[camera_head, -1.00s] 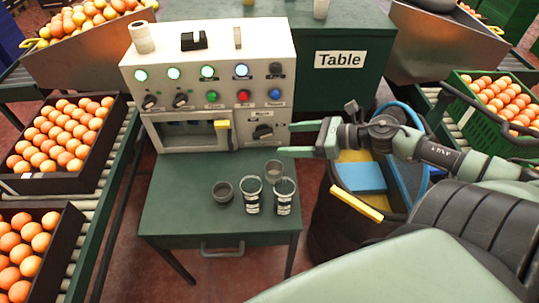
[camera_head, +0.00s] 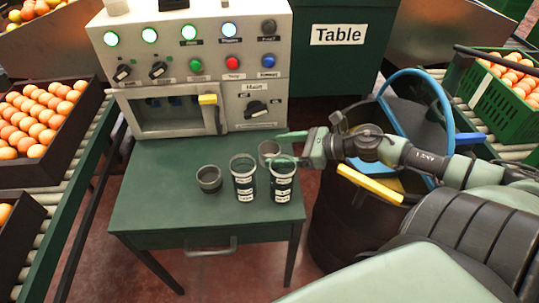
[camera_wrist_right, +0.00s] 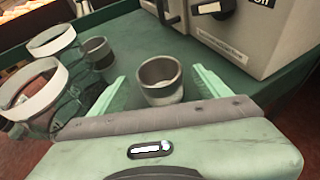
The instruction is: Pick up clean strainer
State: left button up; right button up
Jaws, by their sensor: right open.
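My right gripper (camera_head: 281,148) is open above the green table, its fingers on either side of a small grey metal cup (camera_head: 267,152), which looks like a strainer. In the right wrist view this cup (camera_wrist_right: 161,80) stands upright between the two open fingers (camera_wrist_right: 158,92), apart from both; its inside looks empty. A second small dark cup (camera_head: 209,179) stands at the left. Two clear labelled containers (camera_head: 243,184) (camera_head: 283,184) stand between and in front of the cups. I cannot read which is marked clean. My left gripper is not in view.
A grey machine (camera_head: 196,65) with lit buttons and knobs stands close behind the cups. A dark bin (camera_head: 335,230) with a blue hoop and a yellow piece (camera_head: 370,185) is right of the table. The table's front left is clear.

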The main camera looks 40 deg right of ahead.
aim_at(261, 151)
jog(key=shift+b+x, duration=0.3)
jog(key=shift+x, duration=0.75)
jog(key=x, duration=0.3)
jog(key=shift+d, duration=0.1)
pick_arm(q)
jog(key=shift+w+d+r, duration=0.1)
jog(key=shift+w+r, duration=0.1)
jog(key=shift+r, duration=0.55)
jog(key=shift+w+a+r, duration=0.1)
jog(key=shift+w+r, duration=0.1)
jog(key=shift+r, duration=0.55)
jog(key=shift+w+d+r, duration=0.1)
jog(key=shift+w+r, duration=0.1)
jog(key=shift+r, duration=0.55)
pick_arm(e)
jog(key=shift+w+a+f, duration=0.3)
jog(key=shift+w+a, duration=0.1)
jog(key=shift+c, duration=0.4)
jog(key=c, duration=1.4)
jog(key=shift+r, duration=0.1)
